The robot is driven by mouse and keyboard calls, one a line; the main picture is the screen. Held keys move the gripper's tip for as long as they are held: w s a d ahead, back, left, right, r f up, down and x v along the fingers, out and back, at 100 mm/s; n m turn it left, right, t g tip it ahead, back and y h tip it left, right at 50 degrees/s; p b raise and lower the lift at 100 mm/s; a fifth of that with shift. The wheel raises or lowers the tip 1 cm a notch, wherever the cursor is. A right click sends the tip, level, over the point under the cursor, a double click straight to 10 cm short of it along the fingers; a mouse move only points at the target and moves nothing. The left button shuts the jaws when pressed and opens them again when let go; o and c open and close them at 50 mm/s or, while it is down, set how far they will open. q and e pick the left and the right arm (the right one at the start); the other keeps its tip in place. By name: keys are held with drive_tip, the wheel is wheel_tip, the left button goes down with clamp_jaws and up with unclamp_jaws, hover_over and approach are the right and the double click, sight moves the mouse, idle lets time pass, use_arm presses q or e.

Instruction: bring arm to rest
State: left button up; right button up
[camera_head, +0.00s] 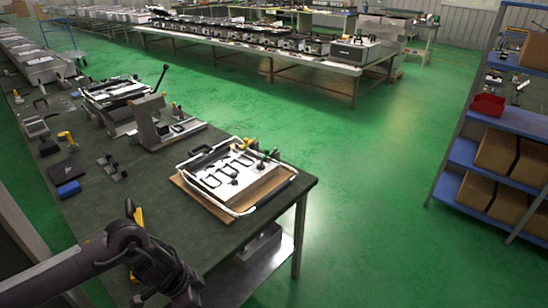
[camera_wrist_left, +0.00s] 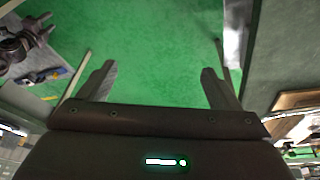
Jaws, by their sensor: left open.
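My left arm (camera_head: 90,262) reaches in from the lower left in the head view, in front of the near table edge. Its gripper end is not clearly seen there. In the left wrist view my left gripper (camera_wrist_left: 156,74) has its two fingers wide apart, with only green floor between them. It holds nothing. My right arm and gripper are not clearly in view. The heating element assembly (camera_head: 225,172), a white plate with dark looped rods and a metal wire frame, lies on a brown board (camera_head: 262,188) at the near right table corner.
The dark worktable (camera_head: 130,215) carries a metal bracket fixture (camera_head: 150,120), a blue block (camera_head: 68,189) and yellow-handled clamps (camera_head: 66,137). A blue shelf (camera_head: 470,155) with brown boxes and a red bin (camera_head: 488,105) stands at the right. Green floor (camera_head: 370,200) between is clear.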

use_arm(q)
drive_tip(key=w+d+f+n+t+h+b, duration=0.1)
drive_tip(key=w+d+f+n+h, duration=0.15)
drive_tip(key=f, duration=0.45)
drive_tip(key=w+d+f+n+t+h+b, duration=0.1)
drive_tip(key=w+d+f+t, duration=0.2)
drive_tip(key=f, duration=0.5)
drive_tip(key=s+a+f+n+y+b, duration=0.1)
drive_tip(key=s+a+f+n+y, duration=0.15)
drive_tip(key=f, duration=0.95)
drive_tip(key=s+a+f+n+g+y+b, duration=0.1)
drive_tip(key=s+a+f+n+y, duration=0.3)
drive_tip(key=s+f, duration=0.9)
drive_tip(key=s+a+f+g, duration=0.1)
drive_tip(key=s+a+f, duration=0.1)
drive_tip(key=s, duration=1)
drive_tip(key=s+a+f+g, duration=0.2)
drive_tip(key=s+f, duration=0.3)
drive_tip(key=s, duration=0.7)
drive_tip(key=shift+s+f+b, duration=0.15)
drive_tip(key=shift+f+b, duration=0.1)
drive_tip(key=shift+b, duration=0.2)
